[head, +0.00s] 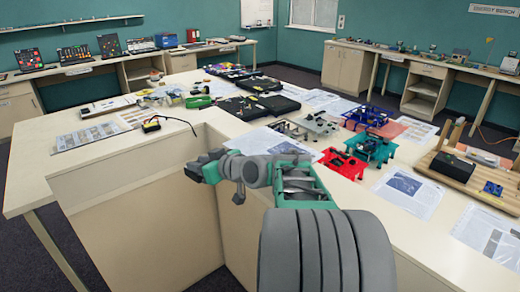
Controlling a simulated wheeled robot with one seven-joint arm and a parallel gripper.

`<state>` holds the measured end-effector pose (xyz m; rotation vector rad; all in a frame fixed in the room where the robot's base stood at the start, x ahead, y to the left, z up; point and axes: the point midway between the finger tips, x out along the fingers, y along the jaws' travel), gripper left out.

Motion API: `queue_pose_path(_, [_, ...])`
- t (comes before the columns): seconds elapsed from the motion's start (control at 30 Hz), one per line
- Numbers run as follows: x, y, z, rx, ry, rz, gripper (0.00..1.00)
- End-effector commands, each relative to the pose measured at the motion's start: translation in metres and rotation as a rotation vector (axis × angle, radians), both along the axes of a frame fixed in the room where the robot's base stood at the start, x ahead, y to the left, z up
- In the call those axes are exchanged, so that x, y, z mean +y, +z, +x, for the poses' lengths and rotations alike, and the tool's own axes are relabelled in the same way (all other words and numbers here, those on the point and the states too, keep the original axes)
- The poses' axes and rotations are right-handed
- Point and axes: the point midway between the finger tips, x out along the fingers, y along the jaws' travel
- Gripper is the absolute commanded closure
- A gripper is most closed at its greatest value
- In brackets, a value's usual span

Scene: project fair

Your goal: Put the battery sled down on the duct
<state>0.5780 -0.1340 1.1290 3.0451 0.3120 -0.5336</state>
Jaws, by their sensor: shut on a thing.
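My gripper (203,171) is in the middle of the head view, pointing left, in front of the inner corner of the pale workbench. Its jaws are shut on a small dark thing, taken to be the battery sled. The fingers and wrist largely hide it, so its shape and tilt cannot be told. The gripper looks clear of the bench front. I cannot pick out the duct with certainty. A wooden board (484,191) at the right carries a black box (452,167), a whitish piece (483,157) and a small blue part (492,188).
The workbench (28,183) holds a red frame (343,163), a teal frame (371,148), a blue frame (368,116), black trays (255,106), paper sheets (408,190) and a black item with a cable (152,125). Side benches line the walls. Bare bench top shows at the left.

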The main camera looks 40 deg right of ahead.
Motion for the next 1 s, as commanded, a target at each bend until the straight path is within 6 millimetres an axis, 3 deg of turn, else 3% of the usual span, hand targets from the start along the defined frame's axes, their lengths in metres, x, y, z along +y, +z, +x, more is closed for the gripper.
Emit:
queue_pose_path(0.03, [-0.033, 0.016, 0.0, -0.005, -0.025, -0.005, 1.0])
queue_pose_path(0.2, [-0.131, 0.077, -0.028, -0.003, -0.089, -0.002, 1.0])
queue_pose_path(0.3, [-0.172, 0.101, -0.053, -0.004, -0.126, 0.002, 1.0])
queue_pose_path(0.47, [-0.203, 0.12, -0.08, -0.004, -0.162, 0.006, 1.0])
queue_pose_path(0.57, [-0.211, 0.12, -0.077, -0.003, -0.166, 0.011, 1.0])
queue_pose_path(0.67, [-0.222, 0.112, -0.058, -0.002, -0.164, 0.013, 1.0])
queue_pose_path(0.87, [-0.254, 0.087, -0.009, -0.002, -0.165, 0.012, 1.0])
queue_pose_path(1.0, [-0.27, 0.054, 0.014, -0.002, -0.167, 0.013, 1.0])
